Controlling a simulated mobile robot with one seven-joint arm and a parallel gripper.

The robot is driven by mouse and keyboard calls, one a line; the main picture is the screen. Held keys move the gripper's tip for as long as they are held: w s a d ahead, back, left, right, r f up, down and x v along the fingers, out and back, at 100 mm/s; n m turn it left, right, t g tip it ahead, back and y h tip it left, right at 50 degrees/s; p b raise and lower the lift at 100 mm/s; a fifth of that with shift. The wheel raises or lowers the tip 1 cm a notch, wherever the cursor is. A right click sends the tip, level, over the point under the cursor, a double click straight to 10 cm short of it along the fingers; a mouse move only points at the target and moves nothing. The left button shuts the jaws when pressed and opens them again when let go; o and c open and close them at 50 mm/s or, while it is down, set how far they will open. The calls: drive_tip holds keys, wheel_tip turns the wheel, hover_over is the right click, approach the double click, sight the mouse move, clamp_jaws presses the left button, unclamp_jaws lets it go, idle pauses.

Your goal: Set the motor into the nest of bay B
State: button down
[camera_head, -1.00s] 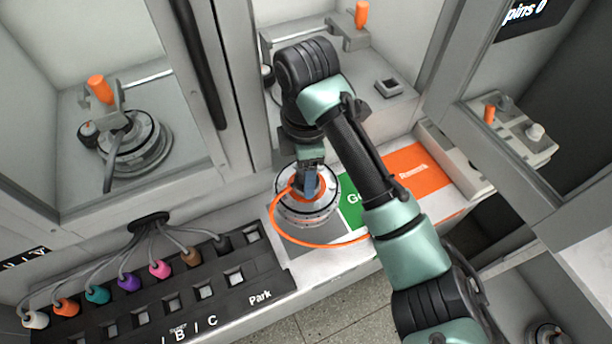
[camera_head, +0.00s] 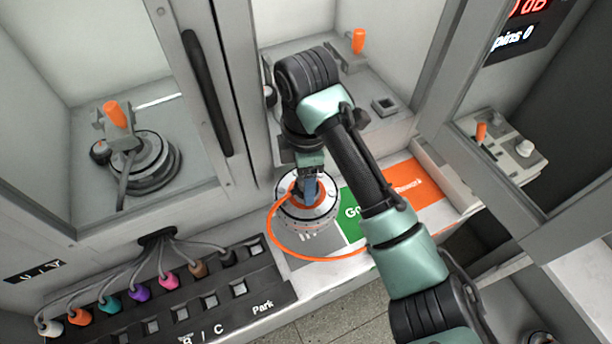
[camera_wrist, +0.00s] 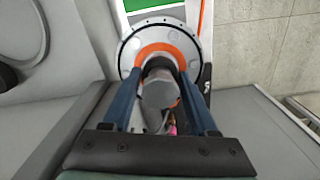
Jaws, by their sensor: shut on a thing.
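The hub motor (camera_head: 322,209) is a round silver disc with an orange ring and a trailing orange cable (camera_head: 290,251). It is over the grey area beside the green panel, at the front ledge; I cannot tell whether it touches the ledge. My gripper (camera_head: 309,192) points down and is shut on its central hub. In the wrist view the two blue fingers flank the grey shaft, and the motor's disc (camera_wrist: 133,48) shows beyond. The middle bay, its floor (camera_head: 345,105) partly hidden by my arm, stands open behind. I cannot read which bay is B.
The left bay holds another motor (camera_head: 152,165) behind a door frame with a black handle (camera_head: 207,90). A connector rack (camera_head: 165,318) with several coloured plugs lies front left. Orange (camera_head: 408,184) and green (camera_head: 352,212) panels lie right of the motor. Orange-knobbed fixtures stand in the bays.

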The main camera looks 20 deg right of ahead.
drive_tip(key=shift+r+p, duration=2.8)
drive_tip(key=shift+r, duration=0.25)
drive_tip(key=shift+w, duration=0.1)
drive_tip(key=w+d+b, duration=0.5)
drive_tip(key=w+b, duration=0.2)
drive_tip(key=w, duration=0.5)
drive_tip(key=shift+w, duration=0.15)
drive_tip(key=shift+w+r, duration=0.1)
